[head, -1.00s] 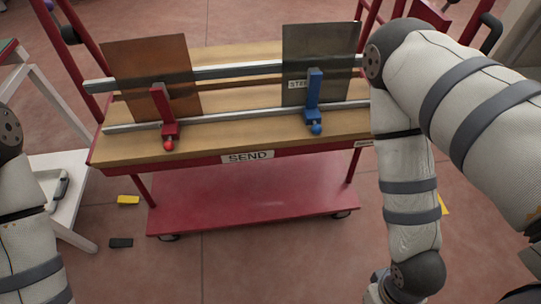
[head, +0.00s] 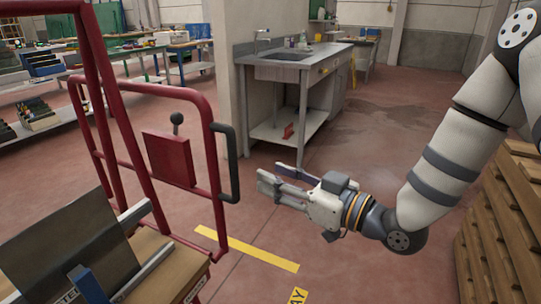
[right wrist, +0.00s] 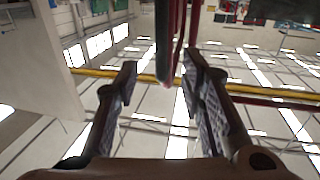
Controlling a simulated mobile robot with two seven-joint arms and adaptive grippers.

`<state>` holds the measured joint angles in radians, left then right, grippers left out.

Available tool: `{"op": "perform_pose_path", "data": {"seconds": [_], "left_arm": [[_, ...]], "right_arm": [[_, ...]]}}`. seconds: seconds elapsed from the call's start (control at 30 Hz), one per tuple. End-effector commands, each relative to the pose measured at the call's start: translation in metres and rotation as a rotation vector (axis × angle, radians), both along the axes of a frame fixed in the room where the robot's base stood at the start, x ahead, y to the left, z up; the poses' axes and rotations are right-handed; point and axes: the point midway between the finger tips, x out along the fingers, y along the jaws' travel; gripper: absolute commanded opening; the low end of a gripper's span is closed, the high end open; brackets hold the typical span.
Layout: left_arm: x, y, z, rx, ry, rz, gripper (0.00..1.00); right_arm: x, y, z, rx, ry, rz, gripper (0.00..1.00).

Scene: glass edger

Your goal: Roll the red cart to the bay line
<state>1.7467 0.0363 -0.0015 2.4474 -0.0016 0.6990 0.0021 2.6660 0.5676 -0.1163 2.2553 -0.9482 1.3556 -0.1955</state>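The red cart (head: 103,130) stands at the left of the head view, with its wooden deck and a dark sheet on it partly cut off. Its red end frame carries a black handle grip (head: 230,165). My right gripper (head: 271,178) is open and empty, just right of that grip and apart from it. In the right wrist view the open fingers (right wrist: 160,68) frame the dark grip (right wrist: 164,40) and red tubes, which lie ahead of the fingertips. A yellow bay line (head: 245,249) runs on the floor beyond the cart's end. My left gripper is out of view.
A steel sink bench (head: 290,65) stands behind the gripper against a pale wall. Stacked wooden pallets (head: 500,225) are at the right edge. Benches with tools fill the back left. The floor between cart and pallets is clear.

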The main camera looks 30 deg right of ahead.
Motion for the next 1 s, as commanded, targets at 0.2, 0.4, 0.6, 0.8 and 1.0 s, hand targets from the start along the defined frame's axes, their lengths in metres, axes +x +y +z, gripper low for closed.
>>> {"op": "perform_pose_path", "data": {"seconds": [0.2,0.4,0.6,0.8,1.0], "left_arm": [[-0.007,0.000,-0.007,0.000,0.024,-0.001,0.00],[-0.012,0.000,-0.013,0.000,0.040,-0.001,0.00],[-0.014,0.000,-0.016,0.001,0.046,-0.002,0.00],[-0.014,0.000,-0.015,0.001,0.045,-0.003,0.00],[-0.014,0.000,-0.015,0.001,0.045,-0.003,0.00]], "right_arm": [[0.038,0.020,-0.003,-0.003,-0.001,0.004,0.36],[0.081,0.042,-0.002,0.000,0.001,0.003,0.36],[0.104,0.053,-0.001,0.000,0.001,0.001,0.36],[0.106,0.054,0.000,0.000,0.001,0.001,0.36],[0.106,0.054,0.000,0.000,0.001,0.001,0.09]]}}
